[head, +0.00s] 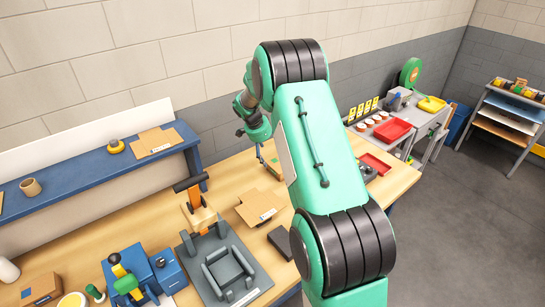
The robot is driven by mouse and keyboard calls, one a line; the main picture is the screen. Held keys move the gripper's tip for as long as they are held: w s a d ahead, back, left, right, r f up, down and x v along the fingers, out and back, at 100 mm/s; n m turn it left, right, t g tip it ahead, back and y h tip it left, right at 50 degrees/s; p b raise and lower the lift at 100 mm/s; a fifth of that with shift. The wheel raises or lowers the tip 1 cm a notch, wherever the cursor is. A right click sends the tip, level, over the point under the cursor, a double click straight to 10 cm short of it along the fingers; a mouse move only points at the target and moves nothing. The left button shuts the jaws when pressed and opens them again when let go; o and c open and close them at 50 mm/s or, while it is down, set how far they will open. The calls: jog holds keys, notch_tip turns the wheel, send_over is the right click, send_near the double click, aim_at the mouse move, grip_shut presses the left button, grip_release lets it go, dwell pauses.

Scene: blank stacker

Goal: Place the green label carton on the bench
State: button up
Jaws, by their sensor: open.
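My green arm crosses the middle of the head view. My gripper (261,152) hangs at its far end, pointing down over the back of the wooden bench (226,176); it is small and partly hidden, and looks open. A small brown carton (274,169) with a hint of green lies on the bench just below and right of the gripper, partly hidden by my arm. I cannot tell whether the fingers touch it, or whether it is the green label carton. A flat brown carton (258,207) with a pale label lies nearer on the bench.
A blue shelf (85,175) at the left carries another flat carton (154,141), a tape roll and a cup. A grey fixture (228,272), a dark block (281,240) and a blue machine (130,275) stand on the front bench. Red trays (393,130) stand at the right.

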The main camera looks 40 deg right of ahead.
jog(key=shift+a+r, duration=0.25)
jog(key=shift+r, duration=0.3)
jog(key=s+a+r+n+t+y, duration=0.1)
jog(key=s+a+r+n, duration=0.3)
jog(key=s+a+r, duration=0.5)
jog(key=s+a+r+n+t, duration=0.2)
jog(key=s+a+r+n, duration=0.25)
jog(key=a+r, duration=0.8)
jog(key=s+a+r+n+t+y, duration=0.1)
jog(key=s+a+n, duration=0.4)
jog(key=s, duration=0.9)
jog(key=s+a+r+n+t+y, duration=0.1)
jog(key=s+a+r+n, duration=0.3)
jog(key=s+a, duration=0.7)
jog(key=s+y, duration=0.1)
jog(key=s, duration=0.3)
jog(key=shift+s+a+r+n+t, duration=0.15)
jog(key=shift+s+r+n+t, duration=0.1)
jog(key=shift+n+t, duration=0.1)
jog(key=shift+f, duration=0.1)
